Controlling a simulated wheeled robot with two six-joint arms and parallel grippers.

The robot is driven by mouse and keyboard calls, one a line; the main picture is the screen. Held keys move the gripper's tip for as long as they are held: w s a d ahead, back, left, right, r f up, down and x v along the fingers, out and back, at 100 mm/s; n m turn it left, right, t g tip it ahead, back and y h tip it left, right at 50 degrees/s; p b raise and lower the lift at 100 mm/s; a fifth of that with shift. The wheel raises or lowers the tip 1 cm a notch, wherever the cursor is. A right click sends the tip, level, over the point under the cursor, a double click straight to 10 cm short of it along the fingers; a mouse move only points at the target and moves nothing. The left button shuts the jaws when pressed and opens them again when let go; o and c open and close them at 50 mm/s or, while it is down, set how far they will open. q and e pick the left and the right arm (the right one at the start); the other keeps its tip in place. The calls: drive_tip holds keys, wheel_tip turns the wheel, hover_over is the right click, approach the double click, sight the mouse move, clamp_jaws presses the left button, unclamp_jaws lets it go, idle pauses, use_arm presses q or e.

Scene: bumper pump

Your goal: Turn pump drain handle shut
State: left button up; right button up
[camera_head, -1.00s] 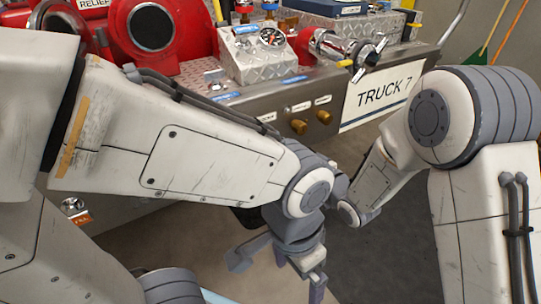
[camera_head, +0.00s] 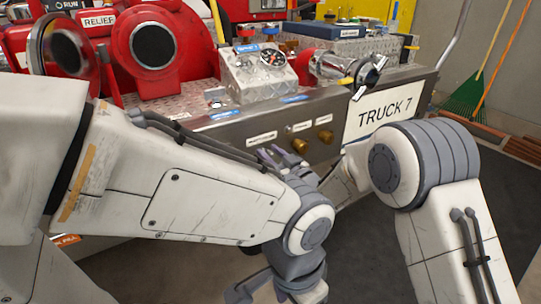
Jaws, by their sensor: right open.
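Two brass knobs stick out of the steel front panel, one on the left (camera_head: 300,145) and one on the right (camera_head: 325,136). Small white labels sit above them, too small to read. I cannot tell whether either is the pump drain handle. My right gripper (camera_head: 279,157) is open, its fingers just left of and slightly below the left knob. A gap shows between the fingers and that knob. My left wrist hides the rest of the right gripper. My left gripper (camera_head: 262,291) hangs at the bottom edge, low and away from the panel, its fingertips cut off.
A gauge box (camera_head: 258,72) and a silver valve with a black and yellow handle (camera_head: 365,75) stand on the bumper. A TRUCK 7 plate (camera_head: 388,108) is right of the knobs. Red pump parts (camera_head: 155,45) fill the left. A green rake (camera_head: 467,97) leans at the right.

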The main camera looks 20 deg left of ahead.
clamp_jaws()
idle(0.3)
drive_tip(key=m+p, duration=0.1)
drive_tip(key=m, duration=0.1)
drive_tip(key=m+p, duration=0.1)
drive_tip(key=shift+w+d+m+p, duration=0.3)
drive_tip(key=shift+w+m+p, duration=0.05)
drive_tip(key=shift+m, duration=0.05)
drive_tip(key=m+p, duration=0.1)
drive_tip(key=m, duration=0.2)
drive_tip(key=m+p, duration=0.1)
drive_tip(key=shift+w+d+f+m+p, duration=0.25)
drive_tip(key=shift+w+d+m+p, duration=0.05)
drive_tip(key=shift+w, duration=0.1)
drive_tip(key=shift+w+d+f+m+p, duration=0.1)
drive_tip(key=shift+f+m+p, duration=0.45)
drive_tip(key=shift+m, duration=1.05)
drive_tip(key=shift+w+d+f+m+p, duration=0.2)
drive_tip(key=shift+m+p, duration=0.6)
drive_tip(key=shift+m, duration=0.8)
drive_tip(key=shift+w+f+m+p, duration=0.1)
drive_tip(key=shift+f+m+p, duration=0.45)
drive_tip(key=shift+m, duration=1.05)
drive_tip(key=shift+r, duration=0.1)
